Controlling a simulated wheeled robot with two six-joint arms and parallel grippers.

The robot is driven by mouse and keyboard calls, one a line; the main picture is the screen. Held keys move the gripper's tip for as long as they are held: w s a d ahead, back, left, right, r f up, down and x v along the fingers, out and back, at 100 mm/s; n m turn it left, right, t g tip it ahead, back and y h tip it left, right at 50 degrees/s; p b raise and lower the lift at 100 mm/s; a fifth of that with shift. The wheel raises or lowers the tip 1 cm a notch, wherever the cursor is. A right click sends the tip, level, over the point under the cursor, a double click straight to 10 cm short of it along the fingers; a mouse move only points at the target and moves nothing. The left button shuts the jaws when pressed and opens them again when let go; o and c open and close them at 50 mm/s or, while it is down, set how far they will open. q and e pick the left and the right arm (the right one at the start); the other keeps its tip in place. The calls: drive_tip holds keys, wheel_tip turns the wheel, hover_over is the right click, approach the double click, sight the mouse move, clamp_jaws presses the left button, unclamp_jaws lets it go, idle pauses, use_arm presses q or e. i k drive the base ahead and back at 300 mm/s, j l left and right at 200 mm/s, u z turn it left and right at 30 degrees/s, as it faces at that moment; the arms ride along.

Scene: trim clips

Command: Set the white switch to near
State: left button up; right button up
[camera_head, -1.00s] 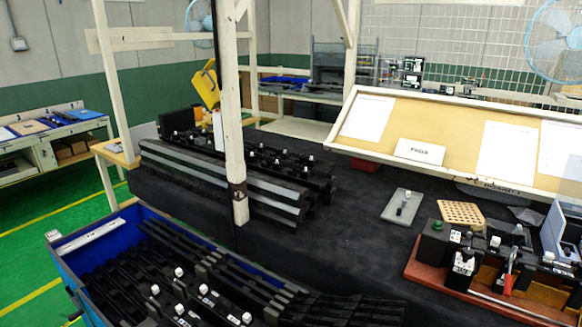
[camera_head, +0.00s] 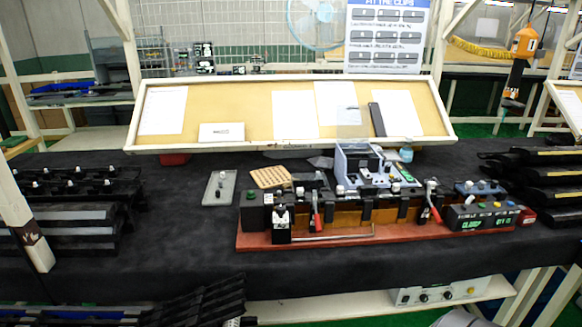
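I cannot tell for sure which part is the white switch. A black control box (camera_head: 485,216) with a green display stands at the right end of the red-brown fixture base (camera_head: 390,235). It has small white, yellow and blue controls on top, too small to read. A grey-blue box (camera_head: 480,187) with pale knobs sits behind it. A grey plate (camera_head: 220,188) with a small dark, white-tipped part lies left of the fixture. A white box (camera_head: 455,291) with dark knobs is on the shelf below. Neither of my grippers is in view.
The fixture carries red-handled clamps (camera_head: 317,212). A perforated tan block (camera_head: 270,177) lies behind it. A tilted notice board (camera_head: 250,118) spans the back. Black trim parts are stacked left (camera_head: 70,213) and right (camera_head: 540,175). The black tabletop (camera_head: 185,240) is clear at front left.

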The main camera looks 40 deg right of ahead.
sight(470, 199)
drive_tip(key=k+l+z, duration=0.25)
drive_tip(key=k+z, duration=0.1)
drive_tip(key=z, duration=1.65)
